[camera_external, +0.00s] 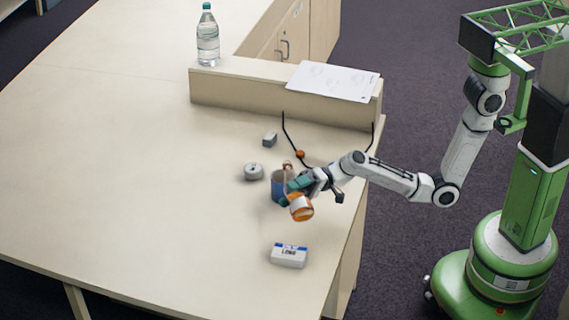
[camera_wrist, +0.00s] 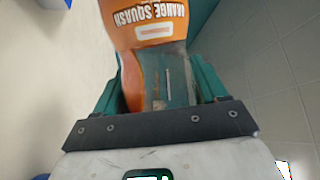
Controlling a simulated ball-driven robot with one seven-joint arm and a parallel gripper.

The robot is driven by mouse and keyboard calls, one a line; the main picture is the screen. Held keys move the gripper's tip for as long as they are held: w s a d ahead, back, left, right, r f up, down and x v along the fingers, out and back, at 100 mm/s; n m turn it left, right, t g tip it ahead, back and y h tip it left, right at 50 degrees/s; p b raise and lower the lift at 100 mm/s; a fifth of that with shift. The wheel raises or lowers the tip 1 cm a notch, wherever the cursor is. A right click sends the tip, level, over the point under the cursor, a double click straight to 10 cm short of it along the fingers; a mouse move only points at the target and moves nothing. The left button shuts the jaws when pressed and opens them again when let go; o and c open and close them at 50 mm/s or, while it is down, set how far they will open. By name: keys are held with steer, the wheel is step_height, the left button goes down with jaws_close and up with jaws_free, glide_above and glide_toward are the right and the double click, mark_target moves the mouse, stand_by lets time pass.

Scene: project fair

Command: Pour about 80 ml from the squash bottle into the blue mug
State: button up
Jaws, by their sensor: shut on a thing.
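My gripper (camera_external: 297,187) is shut on the squash bottle (camera_external: 301,209), which shows an orange label and is held above the table, looking tilted. In the wrist view the bottle (camera_wrist: 150,35) sits between the teal fingers, its "ORANGE SQUASH" lettering upside down. The lower part of it there is clear and orange. The blue mug (camera_external: 279,190) stands on the table just left of my gripper and is partly hidden by it. A thin brown shape shows above the mug; I cannot tell what it is. No stream of liquid is visible.
A white box (camera_external: 289,256) lies in front, a round grey tin (camera_external: 253,171) and small grey block (camera_external: 270,139) to the left and behind. A clear water bottle (camera_external: 208,42) and paper (camera_external: 333,81) are on the raised ledge (camera_external: 240,87). The table's left is clear.

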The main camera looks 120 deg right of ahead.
mark_target(289, 192)
steer(key=shift+w+a+f+n, duration=0.1)
steer(key=shift+a+f+n, duration=0.1)
steer(key=shift+f+n, duration=0.4)
steer(key=shift+d+f+n+g, duration=0.15)
steer(key=shift+f+n+g, duration=0.15)
steer(key=shift+f+g, duration=0.1)
steer(key=shift+f+b, duration=0.1)
steer(key=shift+b, duration=0.25)
stand_by(0.6)
steer(key=shift+d+f+n+g+b, duration=0.2)
steer(key=shift+f+n+g+b, duration=0.1)
steer(key=shift+n+g, duration=0.15)
steer(key=d+n, duration=0.1)
steer(key=n+g+p, duration=0.1)
steer(key=n, duration=0.1)
steer(key=d+n, duration=0.1)
steer(key=shift+s+d+r+g+h, duration=0.3)
steer(key=shift+r+g+h, duration=0.05)
steer(key=shift+r+h, duration=0.05)
steer(key=shift+n+p, duration=0.4)
steer(key=shift+n, duration=0.15)
steer(key=shift+s+d+f+n+g+h+p, duration=0.1)
steer(key=shift+f+n+g+h, duration=0.35)
steer(key=shift+n, duration=0.3)
steer(key=shift+w+d+f+n+g+h+p, duration=0.15)
steer(key=shift+f+n+g+h, duration=0.2)
steer(key=shift+n+h, duration=0.3)
steer(key=shift+s+d+f+n+g+h+p, duration=0.15)
steer(key=shift+f+n+g+h, duration=0.25)
steer(key=shift+n, duration=0.4)
